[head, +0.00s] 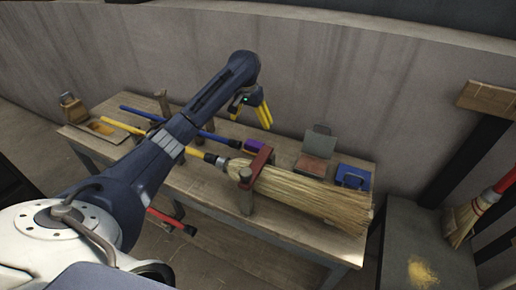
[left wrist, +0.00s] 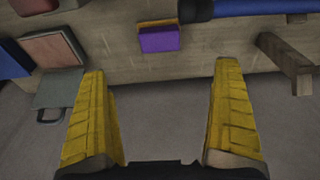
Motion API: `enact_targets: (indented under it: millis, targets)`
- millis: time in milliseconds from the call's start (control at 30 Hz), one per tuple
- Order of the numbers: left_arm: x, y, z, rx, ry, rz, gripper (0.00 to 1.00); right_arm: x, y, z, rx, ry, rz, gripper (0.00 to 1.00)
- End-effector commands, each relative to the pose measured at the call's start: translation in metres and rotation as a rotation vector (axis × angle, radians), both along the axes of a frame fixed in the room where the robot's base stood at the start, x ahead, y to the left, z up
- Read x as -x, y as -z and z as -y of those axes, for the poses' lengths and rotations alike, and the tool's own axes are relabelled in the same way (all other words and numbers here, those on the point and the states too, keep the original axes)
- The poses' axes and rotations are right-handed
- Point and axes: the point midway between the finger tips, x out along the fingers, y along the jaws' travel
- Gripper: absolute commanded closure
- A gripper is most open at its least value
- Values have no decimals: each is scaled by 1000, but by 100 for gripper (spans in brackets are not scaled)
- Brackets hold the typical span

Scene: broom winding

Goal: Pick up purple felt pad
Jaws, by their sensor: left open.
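The purple felt pad (left wrist: 158,40) lies near the table's edge in the left wrist view, with a brownish-yellow top strip. In the head view the purple pad (head: 256,145) lies on the table behind the red clamp. My left gripper (head: 261,112) hangs above the table near the back wall, close to the pad. In the left wrist view its yellow fingers (left wrist: 160,112) are spread wide with nothing between them. The pad shows beyond the fingertips, between their lines, and apart from them. My right gripper is not in view.
A broom with straw bristles (head: 310,188) lies across the table, by a red clamp (head: 258,163) and wooden posts (head: 245,190). A blue-handled tool (left wrist: 250,8) lies beside the pad. A hinged box (head: 314,150) and blue case (head: 354,176) stand to the right.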

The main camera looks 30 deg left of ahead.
Motion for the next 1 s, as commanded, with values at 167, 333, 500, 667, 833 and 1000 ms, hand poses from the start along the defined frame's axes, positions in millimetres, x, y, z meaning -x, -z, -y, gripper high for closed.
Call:
enact_targets:
  millis: [167, 333, 500, 667, 833, 1000]
  targets:
    - [-4, 31, 2, 5, -1, -4, 2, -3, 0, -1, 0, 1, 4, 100]
    - [-8, 57, 0, 3, -3, -3, 2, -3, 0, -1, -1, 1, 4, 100]
    - [-12, 79, 0, 2, -3, -2, 2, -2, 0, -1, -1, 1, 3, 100]
    - [-14, 92, -2, -1, -3, 0, 2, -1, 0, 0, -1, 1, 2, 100]
    - [-15, 97, -2, -1, -1, 1, 2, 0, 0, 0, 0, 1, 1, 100]
    - [-16, 113, 0, 1, -2, -2, 2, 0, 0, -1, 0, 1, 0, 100]
